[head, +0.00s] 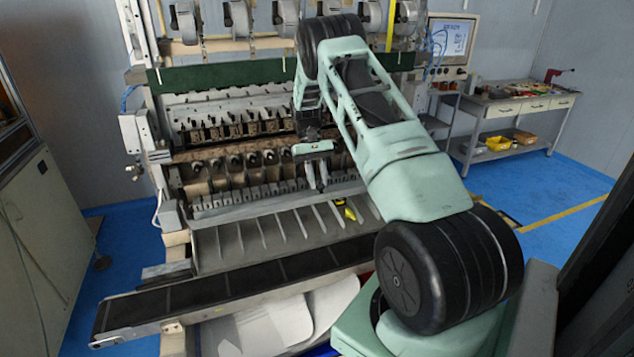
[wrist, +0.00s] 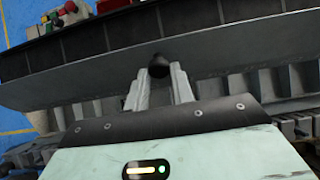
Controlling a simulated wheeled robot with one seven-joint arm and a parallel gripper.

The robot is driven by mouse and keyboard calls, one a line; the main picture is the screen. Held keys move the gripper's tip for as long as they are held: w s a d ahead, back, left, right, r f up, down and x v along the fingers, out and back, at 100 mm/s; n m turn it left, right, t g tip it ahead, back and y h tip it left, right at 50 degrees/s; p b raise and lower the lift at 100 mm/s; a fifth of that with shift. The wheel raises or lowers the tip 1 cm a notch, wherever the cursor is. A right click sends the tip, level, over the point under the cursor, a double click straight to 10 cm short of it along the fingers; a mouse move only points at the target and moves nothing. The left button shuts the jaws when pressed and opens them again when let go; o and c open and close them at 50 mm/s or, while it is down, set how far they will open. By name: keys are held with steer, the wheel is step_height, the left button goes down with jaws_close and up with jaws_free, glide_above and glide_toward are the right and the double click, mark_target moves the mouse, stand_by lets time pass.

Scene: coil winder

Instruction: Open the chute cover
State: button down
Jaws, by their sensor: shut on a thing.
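The coil winder's sloped grey chute (head: 235,240), with upright fins, lies below the machine's row of heads. A smooth grey panel (wrist: 80,83) crosses the wrist view between the fins and the conveyor; I take it as the chute cover, though its edges are partly hidden. A round black knob (wrist: 158,66) sits between my fingertips in front of this panel. My gripper (wrist: 160,78) is shut on the knob. In the head view my gripper (head: 321,187) hangs above the chute at its right part; the knob cannot be made out there.
A black conveyor belt (head: 230,288) runs along the chute's front edge. A small yellow thing (head: 347,212) lies among the fins. Winder heads (head: 240,172) stand close behind my gripper. A workbench (head: 515,120) stands at the right, with clear blue floor before it.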

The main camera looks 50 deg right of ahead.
steer(key=shift+w+d+f+b, duration=0.2)
steer(key=shift+w+d, duration=0.15)
steer(key=shift+w, duration=0.2)
steer(key=shift+w+d+f+b, duration=0.1)
steer(key=shift+w+d+b, duration=0.15)
steer(key=shift+w, duration=0.25)
steer(key=c, duration=1.9)
jaws_free()
steer(key=shift+w+d, duration=0.15)
steer(key=shift+c, duration=0.2)
steer(key=o, duration=0.7)
steer(key=shift+r, duration=0.1)
steer(key=shift+o, duration=0.2)
